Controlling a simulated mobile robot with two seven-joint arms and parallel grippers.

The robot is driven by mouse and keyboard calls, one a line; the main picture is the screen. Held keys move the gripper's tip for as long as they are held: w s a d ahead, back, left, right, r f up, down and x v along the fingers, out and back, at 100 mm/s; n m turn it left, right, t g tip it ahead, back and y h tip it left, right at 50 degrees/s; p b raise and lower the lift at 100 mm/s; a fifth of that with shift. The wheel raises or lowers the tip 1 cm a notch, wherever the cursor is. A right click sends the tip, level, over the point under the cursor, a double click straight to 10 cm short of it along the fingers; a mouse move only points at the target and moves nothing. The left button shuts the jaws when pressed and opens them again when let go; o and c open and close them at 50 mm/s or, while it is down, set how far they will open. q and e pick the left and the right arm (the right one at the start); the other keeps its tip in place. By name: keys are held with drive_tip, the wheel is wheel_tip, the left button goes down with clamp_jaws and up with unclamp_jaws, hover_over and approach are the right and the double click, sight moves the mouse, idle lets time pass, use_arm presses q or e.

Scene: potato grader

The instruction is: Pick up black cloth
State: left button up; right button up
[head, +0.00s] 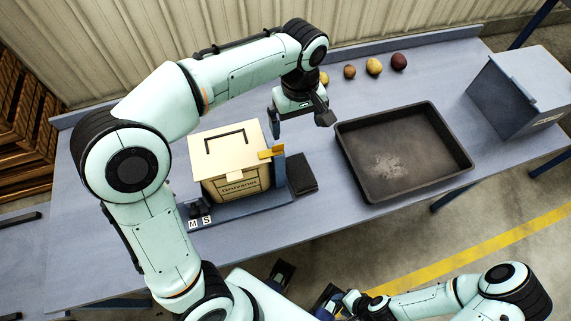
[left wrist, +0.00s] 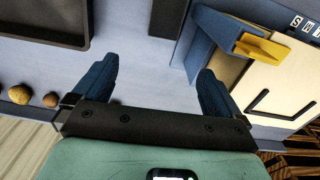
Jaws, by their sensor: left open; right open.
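The black cloth (head: 301,174) lies folded flat on the blue-grey bench, between the cream box and the dark tray. In the left wrist view, part of the cloth (left wrist: 168,16) shows at the top edge, ahead of the fingers. My left gripper (head: 299,122) is open and empty above the bench, behind the cloth in the head view and apart from it. Its two blue fingers (left wrist: 155,86) are spread wide in the left wrist view. My right gripper (head: 306,287) is open and low at the bottom of the head view, in front of the bench, away from the cloth.
A cream box (head: 232,170) with a yellow latch stands left of the cloth on a blue holder. A large dark tray (head: 372,187) lies to its right. Several potatoes (head: 374,66) lie at the back. A grey-blue bin (head: 512,92) stands at the far right.

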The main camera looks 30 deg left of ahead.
use_arm(q)
drive_tip(key=b, duration=0.1)
hover_over(293, 155)
wheel_tip(293, 155, down, 8)
drive_tip(key=shift+w+r, duration=0.15)
drive_tip(key=shift+r, duration=0.1)
drive_tip(key=shift+f+b, duration=0.55)
drive_tip(key=shift+f, duration=2.4)
drive_tip(key=c, duration=1.1)
